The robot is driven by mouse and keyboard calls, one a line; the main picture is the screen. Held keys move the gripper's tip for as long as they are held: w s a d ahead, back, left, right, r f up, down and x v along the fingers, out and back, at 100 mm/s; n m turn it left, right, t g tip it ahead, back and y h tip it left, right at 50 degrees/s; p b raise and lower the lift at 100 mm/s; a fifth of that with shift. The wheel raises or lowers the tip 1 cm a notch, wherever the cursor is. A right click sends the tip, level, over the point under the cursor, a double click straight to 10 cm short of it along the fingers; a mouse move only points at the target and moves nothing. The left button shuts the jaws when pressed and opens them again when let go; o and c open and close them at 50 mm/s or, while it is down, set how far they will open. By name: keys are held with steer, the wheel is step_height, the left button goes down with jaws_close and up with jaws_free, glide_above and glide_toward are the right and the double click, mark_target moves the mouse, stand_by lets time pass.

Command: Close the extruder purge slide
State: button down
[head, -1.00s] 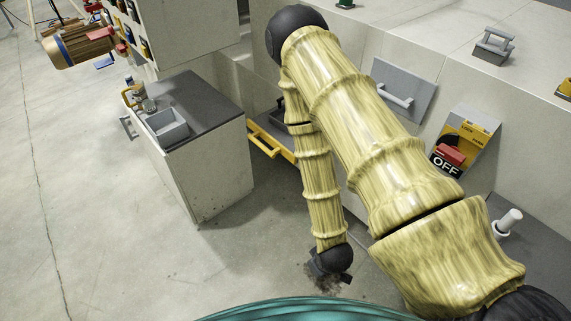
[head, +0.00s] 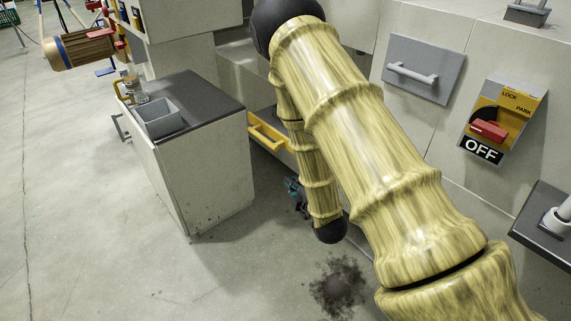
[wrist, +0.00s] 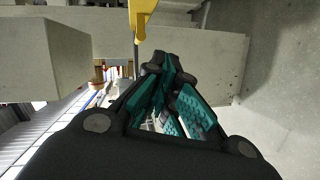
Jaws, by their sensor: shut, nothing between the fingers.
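The likely purge slide is a dark tray with a yellow front and handle (head: 267,139), low on the machine beside the grey cabinet. It appears to stand out from the machine's face; my arm covers its right part. A yellow bar, probably its handle, is at the top of the wrist view (wrist: 143,14). My gripper (head: 291,186) is small and partly hidden by my forearm in the head view, below and a little right of the yellow handle. In the wrist view its teal fingers (wrist: 165,66) are together and empty, with the yellow bar beyond their tips. I see no contact.
A grey cabinet (head: 215,170) with a dark top and a grey bin (head: 158,120) stands left of the slide. A grey panel with a handle (head: 424,70) and a yellow OFF switch (head: 487,130) are at right. The floor has a dark stain (head: 338,287) but is otherwise open.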

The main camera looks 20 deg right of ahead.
steer(key=w+d+r+n+t+b, duration=0.1)
steer(key=w+b, duration=0.1)
steer(key=w, duration=0.5)
steer(key=w+d+r+n+t+y+b, duration=0.1)
steer(key=w+n+b, duration=0.1)
steer(key=w, duration=0.5)
steer(key=shift+w+d+r, duration=0.15)
steer(key=shift+w+d, duration=0.1)
stand_by(0.4)
